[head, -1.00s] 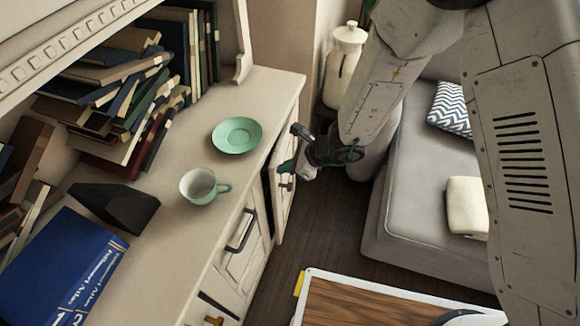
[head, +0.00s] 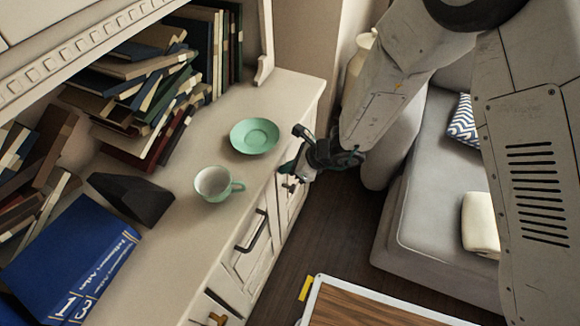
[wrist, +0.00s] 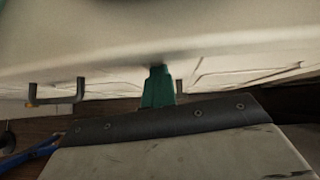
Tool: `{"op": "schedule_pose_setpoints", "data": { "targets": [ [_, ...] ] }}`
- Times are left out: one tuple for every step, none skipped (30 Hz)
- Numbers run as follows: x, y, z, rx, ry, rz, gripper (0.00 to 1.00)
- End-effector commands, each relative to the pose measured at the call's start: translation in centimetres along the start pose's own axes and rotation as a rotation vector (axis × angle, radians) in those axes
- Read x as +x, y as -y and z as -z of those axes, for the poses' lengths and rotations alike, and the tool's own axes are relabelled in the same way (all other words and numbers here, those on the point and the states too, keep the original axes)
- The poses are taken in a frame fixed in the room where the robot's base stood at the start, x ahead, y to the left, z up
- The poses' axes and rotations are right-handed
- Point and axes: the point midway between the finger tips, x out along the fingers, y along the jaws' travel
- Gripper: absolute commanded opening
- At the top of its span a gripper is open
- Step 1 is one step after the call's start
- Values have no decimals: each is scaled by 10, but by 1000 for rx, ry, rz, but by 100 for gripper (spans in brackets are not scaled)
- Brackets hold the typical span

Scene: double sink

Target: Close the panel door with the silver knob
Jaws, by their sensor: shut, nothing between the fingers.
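The panel door (head: 284,206) is at the far end of the cream cabinet front, beyond the drawer with the dark handle. It looks about flush with the front, with no wide dark gap showing. A small knob (head: 291,187) shows on it just below my gripper. My gripper (head: 292,170) is at the top of this door, by the cabinet's front edge. Its green fingers (wrist: 158,88) are together and empty in the wrist view, close against the cabinet. Whether they touch the door cannot be told, and my gripper hides part of the door.
The cabinet top (head: 190,245) holds a green saucer (head: 254,136), a green cup (head: 214,184), a black block (head: 132,196) and books. A grey sofa (head: 430,225) stands to the right. A wood-topped table (head: 370,310) is at the bottom. Dark floor (head: 325,225) lies between.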

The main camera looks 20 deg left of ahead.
Motion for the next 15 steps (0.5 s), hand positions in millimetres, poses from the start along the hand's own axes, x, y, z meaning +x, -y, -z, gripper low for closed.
{"op": "schedule_pose_setpoints", "data": {
  "targets": [
    [-2,-2,0,-5,7,-4,0],
    [-6,-2,3,-5,7,-4,0],
    [-11,-3,8,-4,6,-2,0],
    [-16,-3,13,-1,5,-1,0],
    [-21,-3,18,1,3,0,0],
    [-28,-4,25,3,1,1,0],
    [-35,-4,26,2,1,3,0],
    [-44,-4,25,0,2,4,0],
    [-54,-5,25,2,1,5,0],
    [-62,-5,25,1,2,5,0],
    [-69,-6,26,2,1,5,0],
    [-78,-6,26,1,1,5,0],
    [-84,-7,26,2,0,5,0],
    [-90,-8,26,1,0,4,0],
    [-98,-8,26,2,0,4,0]
  ]
}}
